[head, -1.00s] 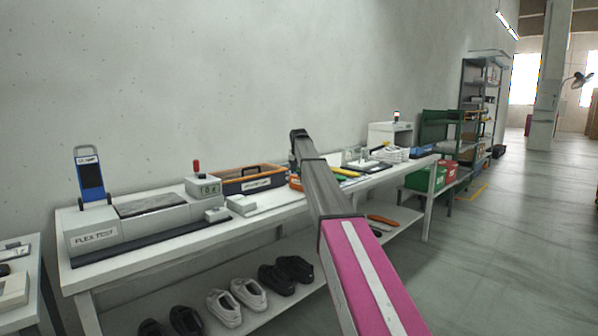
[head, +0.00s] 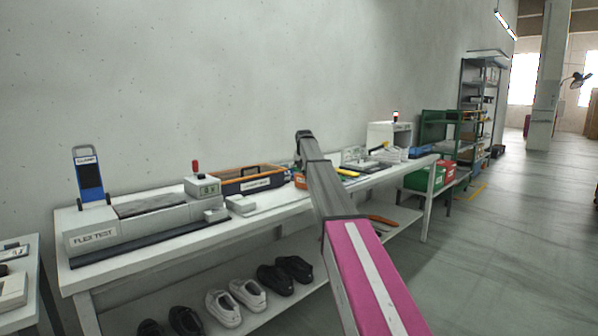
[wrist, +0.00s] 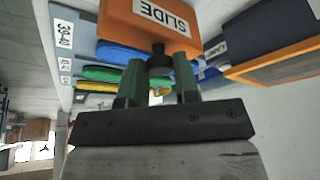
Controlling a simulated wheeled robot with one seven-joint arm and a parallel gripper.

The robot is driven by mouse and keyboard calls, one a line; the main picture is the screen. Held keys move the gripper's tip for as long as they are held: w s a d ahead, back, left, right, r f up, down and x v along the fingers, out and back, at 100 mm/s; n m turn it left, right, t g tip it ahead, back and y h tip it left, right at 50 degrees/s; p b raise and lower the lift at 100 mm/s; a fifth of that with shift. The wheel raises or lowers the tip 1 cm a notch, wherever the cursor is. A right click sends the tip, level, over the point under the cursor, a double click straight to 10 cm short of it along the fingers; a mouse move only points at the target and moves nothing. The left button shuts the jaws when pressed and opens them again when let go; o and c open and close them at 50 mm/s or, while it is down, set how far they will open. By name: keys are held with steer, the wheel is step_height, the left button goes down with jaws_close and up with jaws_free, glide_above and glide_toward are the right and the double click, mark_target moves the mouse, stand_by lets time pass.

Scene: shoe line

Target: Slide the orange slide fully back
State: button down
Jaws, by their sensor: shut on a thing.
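The orange slide (wrist: 150,22), labelled SLIDE, is at the top of the wrist view with a black knob (wrist: 159,52) on its near side. My gripper (wrist: 160,75) has its two green fingers on either side of the knob and is shut on it. In the head view only a small part of the orange slide (head: 299,181) shows on the long bench, beside my arm. My arm hides the gripper and most of the slide there.
On the bench (head: 170,243) stand the flex tester (head: 92,238) and an orange-framed box (head: 250,184). Blue, green and yellow pieces (wrist: 98,73) lie left of the gripper in the wrist view. Shoes stand on the shelf below.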

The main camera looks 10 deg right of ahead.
steer(key=shift+w+d, duration=0.75)
steer(key=shift+d, duration=0.3)
steer(key=c, duration=0.8)
jaws_free()
steer(key=shift+d, duration=0.1)
steer(key=shift+c, duration=0.2)
steer(key=v, duration=1)
steer(key=shift+s+r, duration=0.2)
steer(key=shift+r, duration=0.15)
